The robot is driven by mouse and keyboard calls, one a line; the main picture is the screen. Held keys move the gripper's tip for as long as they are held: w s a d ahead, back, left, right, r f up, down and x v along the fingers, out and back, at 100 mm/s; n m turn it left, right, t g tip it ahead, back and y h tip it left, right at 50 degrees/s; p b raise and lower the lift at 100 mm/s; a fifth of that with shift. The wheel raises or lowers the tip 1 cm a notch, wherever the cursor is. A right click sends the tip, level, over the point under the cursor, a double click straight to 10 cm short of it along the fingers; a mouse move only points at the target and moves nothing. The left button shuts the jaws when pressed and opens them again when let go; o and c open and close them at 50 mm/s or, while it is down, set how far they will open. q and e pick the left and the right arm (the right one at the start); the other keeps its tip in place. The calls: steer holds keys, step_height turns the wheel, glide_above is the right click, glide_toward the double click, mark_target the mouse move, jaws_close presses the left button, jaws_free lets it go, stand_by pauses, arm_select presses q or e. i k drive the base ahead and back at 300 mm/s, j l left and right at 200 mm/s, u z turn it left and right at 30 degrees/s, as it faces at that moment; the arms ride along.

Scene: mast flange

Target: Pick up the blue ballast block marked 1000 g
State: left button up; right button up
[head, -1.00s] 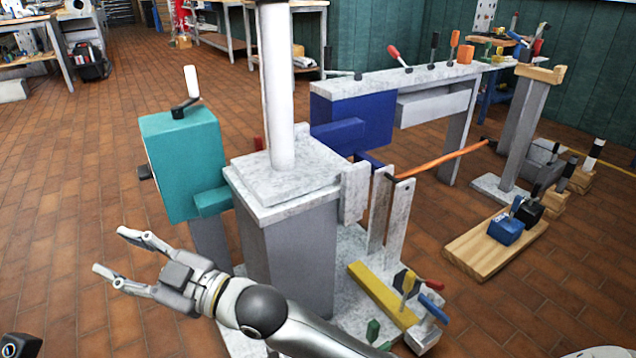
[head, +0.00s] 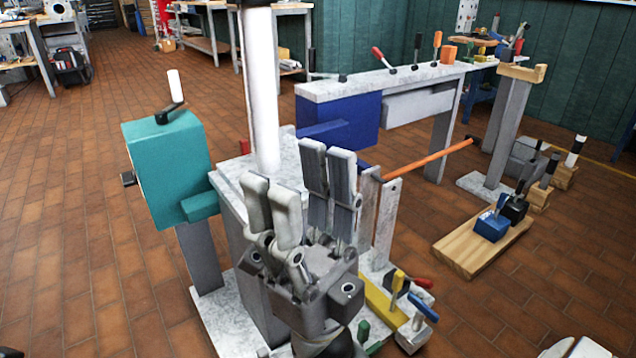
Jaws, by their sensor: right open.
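A small blue block (head: 491,227) with an upright handle sits on a wooden board (head: 470,254) on the floor at the right. Its marking is too small to read. A black block (head: 514,209) stands right behind it. My right gripper (head: 299,177) is open and empty, with its fingers pointing up in front of the grey pedestal. It is well to the left of the blue block and apart from it.
The pedestal with its white mast (head: 259,90) stands behind my gripper. A teal box (head: 168,165) is at the left.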

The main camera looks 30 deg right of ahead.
mark_target(491, 225)
steer(key=z, duration=2.2)
